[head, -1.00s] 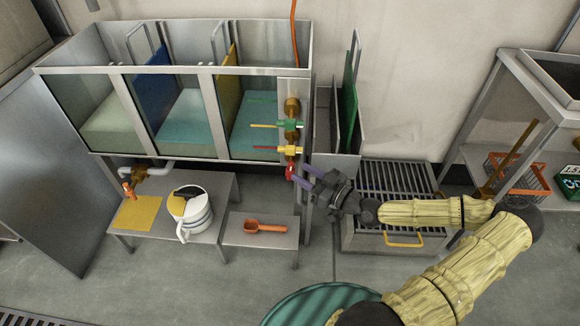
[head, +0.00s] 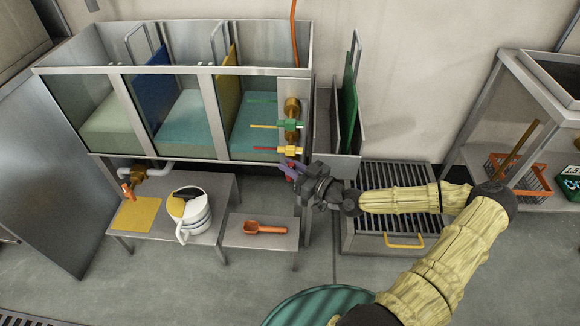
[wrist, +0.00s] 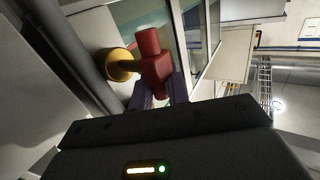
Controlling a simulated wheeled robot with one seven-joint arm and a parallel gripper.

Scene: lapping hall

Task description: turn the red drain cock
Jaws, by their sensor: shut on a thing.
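In the wrist view the red cock (wrist: 154,68) stands between my two purple fingers, joined to a round brass fitting (wrist: 120,64). My gripper (head: 289,168) reaches it from the right and is shut on it; the gripper (wrist: 158,88) also shows in the wrist view. Above it are a yellow valve (head: 290,150) with a red lever and a green valve (head: 290,126) with a yellow lever.
The glass-fronted tanks (head: 180,70) are left of the cock. A low stand (head: 275,238) with an orange scoop (head: 265,227) is below left, near a white jug (head: 190,212). A grated box (head: 395,180) lies under my arm. A green panel (head: 348,105) stands right of the tanks.

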